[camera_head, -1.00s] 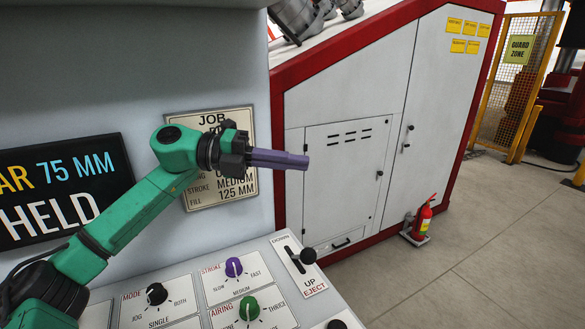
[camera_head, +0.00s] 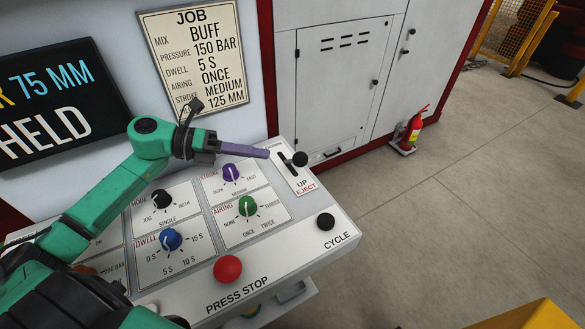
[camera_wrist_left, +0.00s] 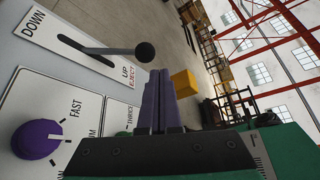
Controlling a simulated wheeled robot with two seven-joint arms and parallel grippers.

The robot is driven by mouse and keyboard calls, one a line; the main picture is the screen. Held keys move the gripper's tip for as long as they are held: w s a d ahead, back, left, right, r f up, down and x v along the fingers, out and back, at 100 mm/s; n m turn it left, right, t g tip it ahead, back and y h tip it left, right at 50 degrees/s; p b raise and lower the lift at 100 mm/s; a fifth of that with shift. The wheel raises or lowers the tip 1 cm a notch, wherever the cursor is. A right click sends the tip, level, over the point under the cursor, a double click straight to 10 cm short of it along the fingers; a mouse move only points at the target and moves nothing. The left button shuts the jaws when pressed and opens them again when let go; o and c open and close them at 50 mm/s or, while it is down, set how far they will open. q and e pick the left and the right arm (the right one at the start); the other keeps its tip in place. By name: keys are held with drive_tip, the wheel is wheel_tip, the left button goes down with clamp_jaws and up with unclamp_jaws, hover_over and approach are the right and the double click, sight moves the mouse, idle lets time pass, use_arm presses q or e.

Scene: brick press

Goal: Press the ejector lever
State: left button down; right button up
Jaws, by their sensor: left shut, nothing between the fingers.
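The ejector lever (camera_head: 300,159) is a dark stick with a round black knob. It stands in a slot on a white plate marked UP and EJECT on the panel's upper right. In the left wrist view its knob (camera_wrist_left: 145,51) is just beyond my purple fingertips, with DOWN printed at the slot's other end. My left gripper (camera_head: 267,153) is shut and empty. Its fingers point right, above the panel, with their tips a little left of the knob and seemingly apart from it. The closed fingers also show in the left wrist view (camera_wrist_left: 160,78). My right gripper is not in view.
Purple (camera_head: 231,173), green (camera_head: 247,206), blue (camera_head: 171,239) and black (camera_head: 160,199) knobs crowd the panel. A red press stop button (camera_head: 228,269) and a black cycle button (camera_head: 325,221) are nearer. The job sign (camera_head: 196,58) hangs behind. Open floor lies right.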

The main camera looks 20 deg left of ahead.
sight(295, 162)
use_arm(q)
drive_tip(key=shift+s+a+f+y, duration=0.15)
drive_tip(key=shift+s+a+f, duration=0.25)
drive_tip(key=shift+f, duration=0.25)
drive_tip(key=shift+s+a+f+y, duration=0.15)
drive_tip(key=shift+s+a+f, duration=0.15)
drive_tip(key=shift+s+f, duration=0.25)
drive_tip(key=shift+w+f, duration=0.1)
drive_tip(key=shift+w+d+f+b, duration=0.2)
drive_tip(key=shift+d+f+b, duration=0.1)
drive_tip(key=shift+d, duration=0.2)
drive_tip(key=b+x, duration=0.1)
drive_tip(key=x, duration=0.6)
drive_tip(key=shift+w+d+r, duration=0.1)
drive_tip(key=shift+w+d, duration=0.2)
drive_tip(key=shift+d, duration=0.05)
drive_tip(key=shift+w+d+f, duration=0.15)
drive_tip(key=shift+d+f, duration=0.05)
drive_tip(key=shift+d, duration=0.3)
